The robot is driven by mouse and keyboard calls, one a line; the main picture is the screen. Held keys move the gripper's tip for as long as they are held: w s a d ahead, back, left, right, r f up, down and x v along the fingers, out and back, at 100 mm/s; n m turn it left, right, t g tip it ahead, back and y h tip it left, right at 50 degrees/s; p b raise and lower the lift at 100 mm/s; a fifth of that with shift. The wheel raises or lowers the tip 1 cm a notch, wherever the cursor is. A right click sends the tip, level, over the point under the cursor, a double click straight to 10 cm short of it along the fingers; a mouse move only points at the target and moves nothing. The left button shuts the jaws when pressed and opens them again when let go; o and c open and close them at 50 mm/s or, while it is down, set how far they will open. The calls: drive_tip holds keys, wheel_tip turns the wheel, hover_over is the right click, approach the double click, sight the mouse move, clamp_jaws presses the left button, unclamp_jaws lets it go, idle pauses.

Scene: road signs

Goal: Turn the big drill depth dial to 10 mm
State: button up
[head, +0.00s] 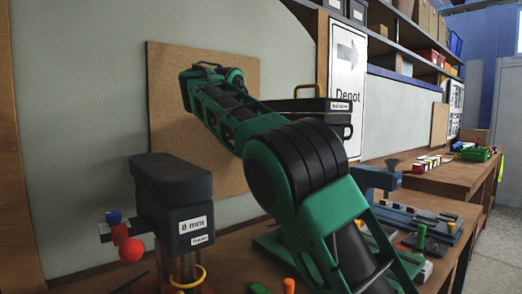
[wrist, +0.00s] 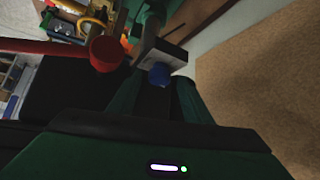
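The big drill (head: 172,190), dark with a boxy head, stands on the bench at the left. Its small white label (head: 192,225) appears to read 0 mm, though the digit is hard to read. A blue knob (head: 113,217) and a red ball (head: 131,249) sit at its left side. In the wrist view, a blue piece (wrist: 158,74) lies against a grey plate just beyond my gripper (wrist: 158,90). The gripper's green fingers look apart, with no clear grip on it. A red ball on a rod (wrist: 105,53) is left of them. My fingers cannot be made out in the head view.
A cork board (head: 160,120) is on the wall behind my arm. A black case (head: 310,105) with a yellow handle is behind my arm. A blue-grey vise-like tool (head: 380,180) and small coloured blocks occupy the bench farther right.

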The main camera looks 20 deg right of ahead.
drive_tip(key=shift+r, duration=0.1)
drive_tip(key=v, duration=1)
drive_tip(key=shift+a+r, duration=0.15)
drive_tip(key=shift+r, duration=0.05)
drive_tip(key=shift+s, duration=0.2)
idle(0.4)
